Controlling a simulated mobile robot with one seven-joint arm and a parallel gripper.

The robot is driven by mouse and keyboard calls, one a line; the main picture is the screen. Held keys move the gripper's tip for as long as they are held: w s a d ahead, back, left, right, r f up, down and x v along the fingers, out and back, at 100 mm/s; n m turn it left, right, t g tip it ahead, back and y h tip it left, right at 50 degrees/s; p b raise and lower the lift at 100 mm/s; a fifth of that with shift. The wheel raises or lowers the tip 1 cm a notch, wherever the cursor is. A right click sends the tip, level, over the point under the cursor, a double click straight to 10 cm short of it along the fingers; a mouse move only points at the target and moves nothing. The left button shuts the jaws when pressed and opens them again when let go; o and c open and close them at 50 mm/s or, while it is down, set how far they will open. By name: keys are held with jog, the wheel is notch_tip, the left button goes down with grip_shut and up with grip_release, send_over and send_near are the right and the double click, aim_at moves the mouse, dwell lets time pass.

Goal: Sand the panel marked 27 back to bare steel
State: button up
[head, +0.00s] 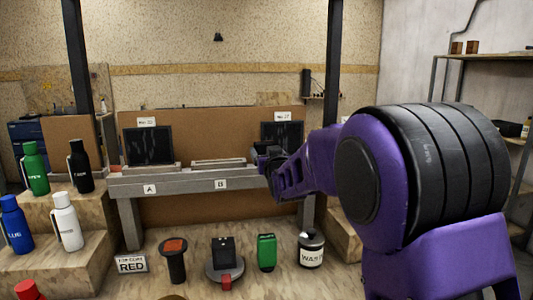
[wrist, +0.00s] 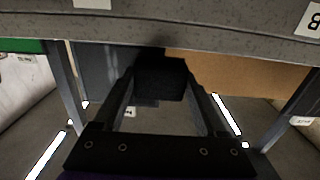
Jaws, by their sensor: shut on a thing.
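The panel under the tag ending in 27 (head: 283,132) is a dark, upright plate at the right end of the grey bench. Its lower part is hidden behind my gripper (head: 268,158) and purple arm. My gripper is in front of the panel; I cannot tell if it or its load touches it. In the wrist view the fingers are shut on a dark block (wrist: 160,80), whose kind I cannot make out. The tag (head: 282,115) sits above the panel. The panel's surface looks dark, with faint lighter marks.
Another dark panel (head: 150,145) stands at the left of the bench (head: 190,184), labelled A and B. Before it are a dark spool-like thing (head: 173,262), a black device on a round base (head: 224,255), a green container (head: 266,252) and a waste jar (head: 311,250). Bottles (head: 66,221) stand left.

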jog(key=shift+x, duration=0.8)
